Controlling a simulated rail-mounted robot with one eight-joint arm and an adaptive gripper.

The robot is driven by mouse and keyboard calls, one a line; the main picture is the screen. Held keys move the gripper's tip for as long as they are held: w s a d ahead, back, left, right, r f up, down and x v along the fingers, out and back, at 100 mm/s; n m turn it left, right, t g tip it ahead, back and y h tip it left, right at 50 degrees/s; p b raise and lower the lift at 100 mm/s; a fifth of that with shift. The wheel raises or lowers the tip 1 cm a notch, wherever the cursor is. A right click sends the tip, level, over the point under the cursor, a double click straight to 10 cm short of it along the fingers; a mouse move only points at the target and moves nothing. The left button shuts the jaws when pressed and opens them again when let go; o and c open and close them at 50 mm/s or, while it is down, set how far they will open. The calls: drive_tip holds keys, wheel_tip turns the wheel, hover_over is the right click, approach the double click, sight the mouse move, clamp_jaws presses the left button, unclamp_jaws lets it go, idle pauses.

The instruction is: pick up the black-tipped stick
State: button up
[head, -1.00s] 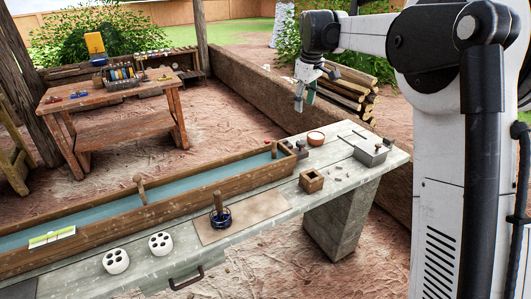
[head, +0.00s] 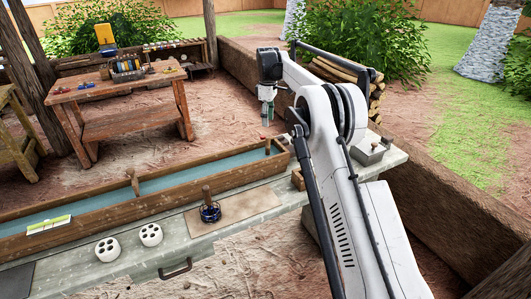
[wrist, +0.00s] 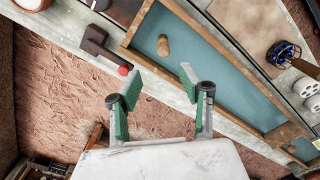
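I cannot pick out a black tip on any stick in these views. A wooden peg (head: 131,178) stands in the long blue-lined trough (head: 95,216), and a second peg (head: 267,147) stands near its far end; one peg (wrist: 163,45) shows in the wrist view. Another wooden handle (head: 206,191) rises from a blue wire holder (head: 210,213) on the counter. My gripper (head: 267,114) hangs near the trough's far end. In the wrist view my gripper (wrist: 158,88) has its green-padded fingers spread apart with nothing between them.
A dark bracket with a red ball (wrist: 107,52) lies close to my left finger in the wrist view. Two white holed pots (head: 150,235) stand on the counter. A wooden workbench (head: 120,90) stands behind. My arm hides part of the counter's right end.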

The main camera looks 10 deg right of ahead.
sight(268, 145)
wheel_tip(268, 145, down, 8)
drive_tip(key=shift+r, duration=0.2)
drive_tip(key=shift+s+f+p, duration=0.2)
drive_tip(key=shift+f+p, duration=0.15)
drive_tip(key=shift+f, duration=1)
drive_tip(key=shift+s+f+p, duration=0.15)
drive_tip(key=shift+f+p, duration=0.2)
drive_tip(key=shift+f, duration=1)
drive_tip(key=shift+c, duration=0.4)
clamp_jaws()
